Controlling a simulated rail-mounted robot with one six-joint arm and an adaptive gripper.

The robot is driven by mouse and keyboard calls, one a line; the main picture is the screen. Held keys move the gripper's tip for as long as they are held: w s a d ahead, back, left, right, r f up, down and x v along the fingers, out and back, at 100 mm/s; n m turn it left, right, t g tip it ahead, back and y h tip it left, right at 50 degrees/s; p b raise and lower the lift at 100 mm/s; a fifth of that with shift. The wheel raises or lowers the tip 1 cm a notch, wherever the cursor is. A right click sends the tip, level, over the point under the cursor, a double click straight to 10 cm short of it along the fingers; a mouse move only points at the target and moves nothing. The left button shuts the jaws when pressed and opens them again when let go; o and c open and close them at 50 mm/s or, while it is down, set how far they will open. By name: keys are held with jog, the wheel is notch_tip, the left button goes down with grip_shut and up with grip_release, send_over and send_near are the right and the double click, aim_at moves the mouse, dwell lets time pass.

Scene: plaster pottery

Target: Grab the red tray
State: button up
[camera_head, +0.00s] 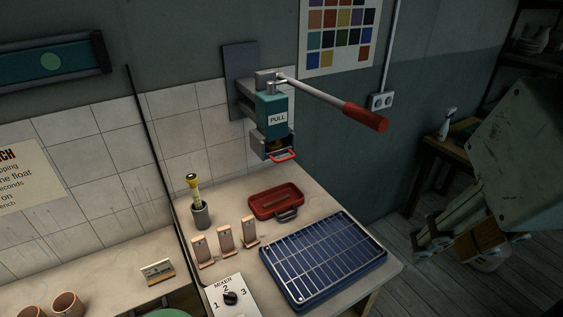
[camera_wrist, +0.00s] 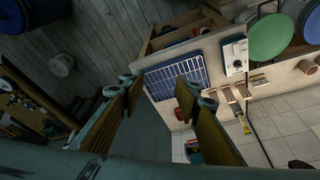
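The red tray (camera_head: 262,211) lies on the pale bench top, behind the blue wire rack, with a grey handle at its front edge. Something lies inside it. In the wrist view, a small red part that looks like the tray (camera_wrist: 180,114) shows beside the rack, partly hidden by my right-hand finger. My gripper (camera_wrist: 166,91) is open and empty, its wood-coloured fingers spread wide. In the head view, my gripper (camera_head: 440,236) hangs at the right, off the bench and well apart from the tray.
The blue rack (camera_head: 325,258) fills the bench's front right. A teal wall press (camera_head: 271,108) with a red-ended lever (camera_head: 366,117) projects above the tray.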

jog(key=shift+o, duration=0.5)
jog(key=o, duration=1.5)
